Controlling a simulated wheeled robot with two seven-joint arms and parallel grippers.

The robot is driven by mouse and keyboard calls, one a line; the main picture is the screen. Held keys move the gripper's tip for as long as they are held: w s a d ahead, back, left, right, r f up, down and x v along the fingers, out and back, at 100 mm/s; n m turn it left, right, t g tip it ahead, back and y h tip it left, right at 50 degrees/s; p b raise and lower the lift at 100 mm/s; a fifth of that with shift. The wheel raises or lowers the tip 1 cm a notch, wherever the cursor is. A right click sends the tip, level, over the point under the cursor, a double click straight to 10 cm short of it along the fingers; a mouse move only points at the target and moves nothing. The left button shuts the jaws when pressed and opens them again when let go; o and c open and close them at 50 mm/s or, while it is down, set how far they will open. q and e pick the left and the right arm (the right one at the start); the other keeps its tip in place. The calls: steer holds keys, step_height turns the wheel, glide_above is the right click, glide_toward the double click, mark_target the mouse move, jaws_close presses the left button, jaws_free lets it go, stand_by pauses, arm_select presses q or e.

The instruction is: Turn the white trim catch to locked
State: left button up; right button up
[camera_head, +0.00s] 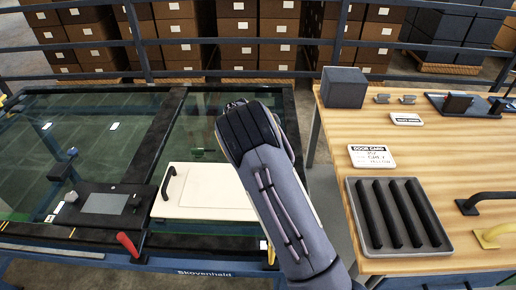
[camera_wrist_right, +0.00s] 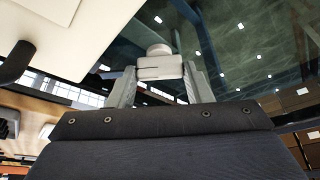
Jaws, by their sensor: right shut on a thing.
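The white trim catch (camera_wrist_right: 158,66) shows in the right wrist view as a pale block with a round knob and a dark slot line. My right gripper (camera_wrist_right: 160,78) has one finger on each side of the block and is shut on it. In the head view my right arm (camera_head: 275,185) reaches up from the bottom and hides the fingers and the catch. Whether the catch stands at locked cannot be told. My left gripper is not in view.
A white panel (camera_head: 215,205) with a black handle (camera_head: 169,182) lies left of my arm, on the dark-framed glass (camera_head: 65,115). A red lever (camera_head: 128,244) stands at the front. The wooden table (camera_head: 460,160) at right holds a grey box (camera_head: 344,88), cards and a ribbed tray (camera_head: 356,215).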

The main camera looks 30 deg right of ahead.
steer(key=m+g, duration=0.1)
steer(key=m, duration=0.3)
steer(key=shift+w+m+g+p, duration=0.15)
steer(key=shift+m+g+p, duration=0.15)
steer(key=shift+g, duration=0.1)
steer(key=shift+w+m+g+y+p, duration=0.15)
steer(key=shift+m+g, duration=0.3)
steer(key=shift+m, duration=0.8)
steer(key=shift+s+m+g+y+p, duration=0.2)
steer(key=shift+m+g, duration=0.25)
steer(key=shift+m, duration=0.8)
steer(key=o, duration=1)
steer(key=shift+w+r, duration=0.1)
steer(key=shift+w, duration=0.1)
steer(key=v, duration=0.7)
steer(key=shift+a+r, duration=0.15)
steer(key=shift+r, duration=0.1)
